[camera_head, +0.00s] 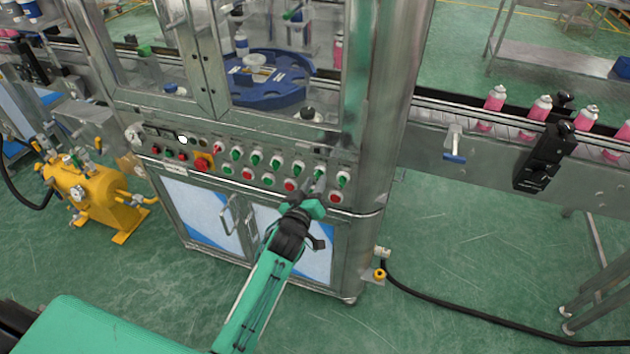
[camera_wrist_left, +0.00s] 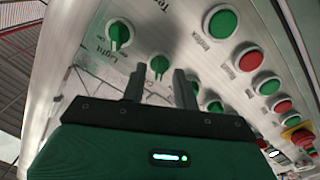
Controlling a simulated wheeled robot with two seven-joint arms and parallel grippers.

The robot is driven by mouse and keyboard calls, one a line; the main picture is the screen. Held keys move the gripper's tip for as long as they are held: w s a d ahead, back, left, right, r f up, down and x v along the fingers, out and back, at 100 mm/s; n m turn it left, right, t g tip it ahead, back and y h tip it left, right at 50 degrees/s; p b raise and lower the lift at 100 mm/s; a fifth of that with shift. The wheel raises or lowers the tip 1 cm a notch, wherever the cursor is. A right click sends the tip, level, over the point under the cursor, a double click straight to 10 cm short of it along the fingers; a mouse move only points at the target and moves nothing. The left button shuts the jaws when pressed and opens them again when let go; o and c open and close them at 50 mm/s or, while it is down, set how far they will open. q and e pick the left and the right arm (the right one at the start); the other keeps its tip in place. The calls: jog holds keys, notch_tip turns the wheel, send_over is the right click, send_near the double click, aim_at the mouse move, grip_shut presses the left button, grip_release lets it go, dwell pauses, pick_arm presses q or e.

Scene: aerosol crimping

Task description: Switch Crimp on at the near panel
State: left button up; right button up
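The near panel (camera_head: 215,160) runs along the front of the steel machine, with green selector knobs above green and red push buttons. I cannot read which knob is Crimp. My left gripper (camera_head: 318,184) is at the right part of the panel, close to a green knob (camera_head: 320,172). In the left wrist view, the gripper fingers (camera_wrist_left: 160,82) are apart, with a green knob (camera_wrist_left: 158,66) just beyond and between their tips. I cannot tell whether they touch it. Another knob (camera_wrist_left: 118,34), labelled Light, is beside it. My right gripper is not in view.
A red and yellow emergency switch (camera_head: 204,162) is at the panel's left part. Below are cabinet doors with handles (camera_head: 226,214). A yellow pump unit (camera_head: 92,195) stands left. A conveyor with pink cans (camera_head: 541,108) extends right. A black hose (camera_head: 460,315) lies on the floor.

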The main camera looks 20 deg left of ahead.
pick_arm(q)
jog(key=shift+w, duration=0.55)
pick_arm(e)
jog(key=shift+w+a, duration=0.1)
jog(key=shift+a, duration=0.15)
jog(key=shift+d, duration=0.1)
